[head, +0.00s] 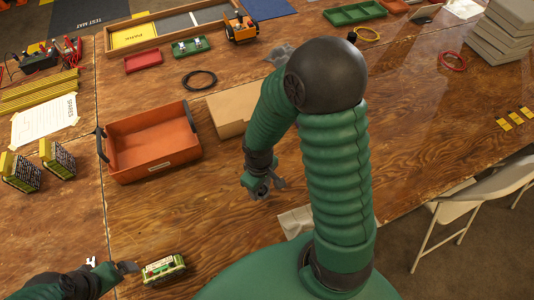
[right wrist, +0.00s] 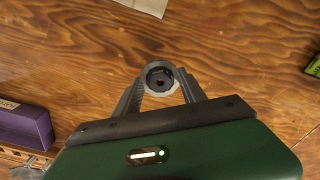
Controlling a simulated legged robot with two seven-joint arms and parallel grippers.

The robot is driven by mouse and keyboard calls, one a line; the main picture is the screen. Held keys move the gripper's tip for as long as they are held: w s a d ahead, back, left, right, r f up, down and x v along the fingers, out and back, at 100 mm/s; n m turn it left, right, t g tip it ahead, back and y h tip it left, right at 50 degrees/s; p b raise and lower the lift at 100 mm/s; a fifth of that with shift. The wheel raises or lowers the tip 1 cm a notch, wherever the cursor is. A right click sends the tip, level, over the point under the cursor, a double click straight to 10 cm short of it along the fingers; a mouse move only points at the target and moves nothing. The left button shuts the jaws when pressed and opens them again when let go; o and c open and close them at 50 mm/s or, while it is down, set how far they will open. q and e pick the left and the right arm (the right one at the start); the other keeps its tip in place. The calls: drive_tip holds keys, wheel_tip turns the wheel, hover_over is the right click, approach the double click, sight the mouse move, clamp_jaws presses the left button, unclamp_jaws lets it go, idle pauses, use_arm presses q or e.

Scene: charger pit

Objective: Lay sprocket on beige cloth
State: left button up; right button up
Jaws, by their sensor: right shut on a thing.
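The sprocket (right wrist: 160,77), a small grey ring with a dark hole, sits between the fingertips of my right gripper (right wrist: 160,84) in the right wrist view. In the head view my right gripper (head: 262,188) is shut on it over bare wood; how high above the table I cannot tell. The beige cloth (head: 293,222) lies to the lower right of that gripper, partly hidden by my right arm. A pale beige piece also shows at the top of the right wrist view (right wrist: 146,5). My left gripper (head: 109,266) is at the lower left, its fingers apart and empty.
A small green-and-cream vehicle-like object (head: 163,268) lies beside my left gripper. A purple box (right wrist: 22,126) shows in the right wrist view. Wood left of my right gripper is clear.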

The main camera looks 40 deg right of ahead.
drive_tip(key=w+d, duration=0.2)
drive_tip(key=d, duration=0.1)
drive_tip(key=w+d, duration=0.3)
drive_tip(key=d, duration=0.1)
drive_tip(key=w+d+f, duration=0.1)
drive_tip(key=w+d, duration=0.1)
drive_tip(key=d, duration=0.1)
drive_tip(key=shift+w+d+f+p, duration=0.1)
drive_tip(key=shift+w+d+p, duration=0.2)
drive_tip(key=shift+p, duration=0.05)
drive_tip(key=shift+d+f, duration=0.25)
drive_tip(key=shift+d, duration=0.05)
wheel_tip(320, 180, down, 3)
drive_tip(key=shift+a+r, duration=0.1)
drive_tip(key=shift+r, duration=0.1)
drive_tip(key=shift+a+f, duration=0.25)
drive_tip(key=shift+f, duration=0.05)
drive_tip(key=o, duration=1.4)
drive_tip(key=shift+d, duration=0.2)
drive_tip(key=shift+a, duration=0.1)
